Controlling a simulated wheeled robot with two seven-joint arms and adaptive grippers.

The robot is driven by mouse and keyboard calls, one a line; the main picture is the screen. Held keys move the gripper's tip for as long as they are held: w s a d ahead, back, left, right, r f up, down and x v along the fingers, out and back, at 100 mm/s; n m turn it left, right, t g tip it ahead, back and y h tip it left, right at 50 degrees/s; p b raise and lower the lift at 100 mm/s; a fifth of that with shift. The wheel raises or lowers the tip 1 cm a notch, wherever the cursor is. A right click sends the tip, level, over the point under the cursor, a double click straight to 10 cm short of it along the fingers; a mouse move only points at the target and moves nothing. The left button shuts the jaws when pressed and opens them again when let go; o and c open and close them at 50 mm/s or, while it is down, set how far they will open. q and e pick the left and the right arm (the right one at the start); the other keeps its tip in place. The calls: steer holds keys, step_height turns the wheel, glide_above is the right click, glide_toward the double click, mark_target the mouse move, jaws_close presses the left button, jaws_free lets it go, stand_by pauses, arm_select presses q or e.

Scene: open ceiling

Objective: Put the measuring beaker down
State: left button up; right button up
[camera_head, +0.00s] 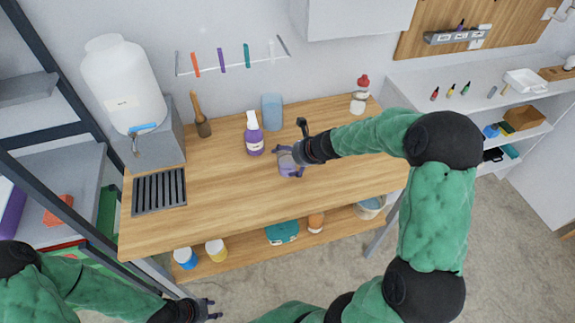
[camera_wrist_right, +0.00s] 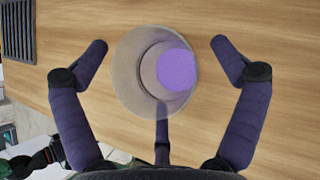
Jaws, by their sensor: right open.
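The measuring beaker (camera_wrist_right: 128,80) is a clear, round vessel with purple in it. In the right wrist view it stands between my right gripper's fingers (camera_wrist_right: 160,50), on the wooden worktop. The fingers are spread wide, with a gap on both sides of the beaker. In the head view the beaker (camera_head: 287,167) is at the middle of the worktop, partly hidden by my right gripper (camera_head: 286,162). My left gripper (camera_head: 211,311) is low at the bottom left, in front of the worktop and away from the beaker; its finger opening is too small to judge.
A dark drain grid (camera_head: 159,192) lies at left. A white-and-red bottle (camera_head: 360,98) stands at back right. The front left is clear.

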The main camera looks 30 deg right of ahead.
steer(key=c, duration=1)
steer(key=shift+r, duration=0.15)
steer(key=shift+c, duration=0.2)
steer(key=shift+r+p, duration=0.55)
steer(key=shift+r, duration=0.1)
step_height(320, 180, up, 2)
steer(key=shift+r+p, duration=0.1)
steer(key=shift+p, duration=0.55)
steer(key=s+r+p, duration=0.1)
steer(key=s+r, duration=0.2)
steer(key=s+r+p, duration=0.1)
steer(key=r, duration=0.1)
steer(key=shift+s+a+r+p, duration=0.2)
steer(key=shift+s+a+p, duration=0.05)
steer(key=shift+a+p, duration=0.15)
steer(key=s+r, duration=0.1)
steer(key=s, duration=0.2)
steer(key=s+a+r+p, duration=0.1)
steer(key=s, duration=0.2)
steer(key=s+a+r, duration=0.1)
steer(key=s+r, duration=0.1)
steer(key=s, duration=0.1)
steer(key=shift+s+p, duration=0.15)
steer(key=shift+p, duration=0.2)
